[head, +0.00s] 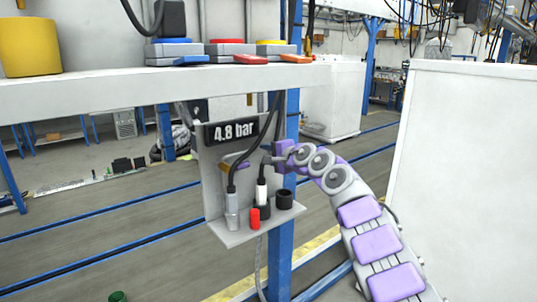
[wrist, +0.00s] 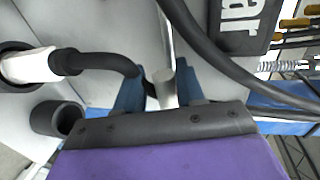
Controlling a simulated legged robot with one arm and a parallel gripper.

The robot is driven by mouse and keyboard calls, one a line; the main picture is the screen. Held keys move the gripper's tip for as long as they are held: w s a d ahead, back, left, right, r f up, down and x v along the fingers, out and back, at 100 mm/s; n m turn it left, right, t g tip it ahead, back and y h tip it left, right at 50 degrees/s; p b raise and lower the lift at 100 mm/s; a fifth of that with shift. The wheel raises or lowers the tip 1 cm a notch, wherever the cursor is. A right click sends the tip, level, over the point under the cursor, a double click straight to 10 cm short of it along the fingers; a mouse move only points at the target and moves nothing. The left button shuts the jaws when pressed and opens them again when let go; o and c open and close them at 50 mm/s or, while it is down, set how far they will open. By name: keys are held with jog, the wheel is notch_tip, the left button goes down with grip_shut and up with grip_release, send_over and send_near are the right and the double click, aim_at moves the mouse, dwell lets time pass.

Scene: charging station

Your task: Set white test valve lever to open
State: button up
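A grey panel (head: 213,180) hangs under the shelf and carries a black display reading "4.8 bar" (head: 229,131). A white connector (head: 262,190) stands upright on its lower ledge, and a black hose rises from it. The white connector also shows in the wrist view (wrist: 27,66), its hose curving toward my gripper (wrist: 158,86). My two blue fingers stand apart on either side of the hose end and a short grey cylinder, possibly the valve lever's end (wrist: 165,88). Whether they press on it is unclear. In the head view my gripper (head: 278,155) is at the panel's right edge.
A grey connector (head: 232,212), a red cap (head: 254,218) and a black socket (head: 284,199) share the ledge. The shelf (head: 150,91) is just above my arm. A blue post (head: 281,250) stands behind, and a white cabinet (head: 465,165) is at right.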

jog(key=shift+o, duration=0.4)
jog(key=shift+r, duration=0.1)
jog(key=b+v, duration=0.4)
jog(key=v, duration=1.3)
jog(key=shift+s+d, duration=0.1)
dwell(0.4)
